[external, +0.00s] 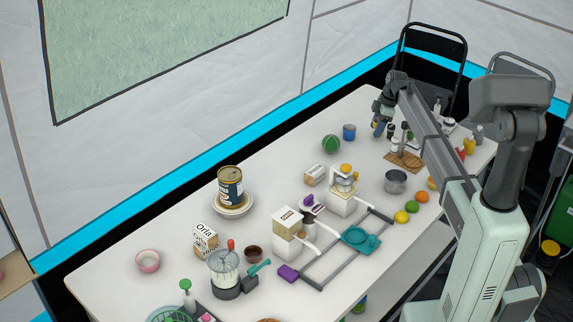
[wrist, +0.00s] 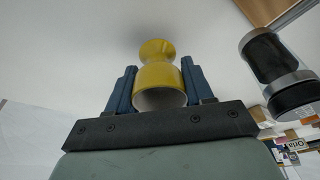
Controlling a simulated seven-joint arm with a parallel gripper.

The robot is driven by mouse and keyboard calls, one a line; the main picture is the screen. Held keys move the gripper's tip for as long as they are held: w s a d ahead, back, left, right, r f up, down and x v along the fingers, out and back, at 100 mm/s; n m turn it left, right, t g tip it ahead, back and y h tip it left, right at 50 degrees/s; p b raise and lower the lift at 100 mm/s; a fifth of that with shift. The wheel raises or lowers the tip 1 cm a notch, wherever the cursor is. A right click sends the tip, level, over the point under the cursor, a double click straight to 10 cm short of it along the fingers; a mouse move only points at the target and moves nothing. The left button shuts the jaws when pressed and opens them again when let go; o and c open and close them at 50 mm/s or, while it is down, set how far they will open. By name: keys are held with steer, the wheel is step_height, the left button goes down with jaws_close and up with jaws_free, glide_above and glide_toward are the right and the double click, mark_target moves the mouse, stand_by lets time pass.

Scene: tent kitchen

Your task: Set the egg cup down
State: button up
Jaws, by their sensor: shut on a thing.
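The yellow egg cup (wrist: 160,76) is between the two blue fingers of my gripper (wrist: 163,88) in the wrist view. The fingers are shut on its wider bowl, and its flared foot points away from my palm, toward the white table surface. I cannot tell whether the foot touches the table. In the external view my gripper (external: 380,124) is low over the far end of the table (external: 300,150), near its back edge. The egg cup is only a tiny yellow patch there, mostly hidden by the fingers.
A dark-ended clear cylinder (wrist: 277,72) stands close on the right in the wrist view. A blue cup (external: 349,131) and a green ball (external: 331,144) are left of my gripper. A wooden board (external: 404,162) with bottles is to its right. Bare table lies around the ball.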

steer(key=shift+f, duration=0.8)
steer(key=shift+f, duration=0.1)
steer(key=o, duration=1.1)
steer(key=shift+c, duration=0.2)
steer(key=v, duration=1.2)
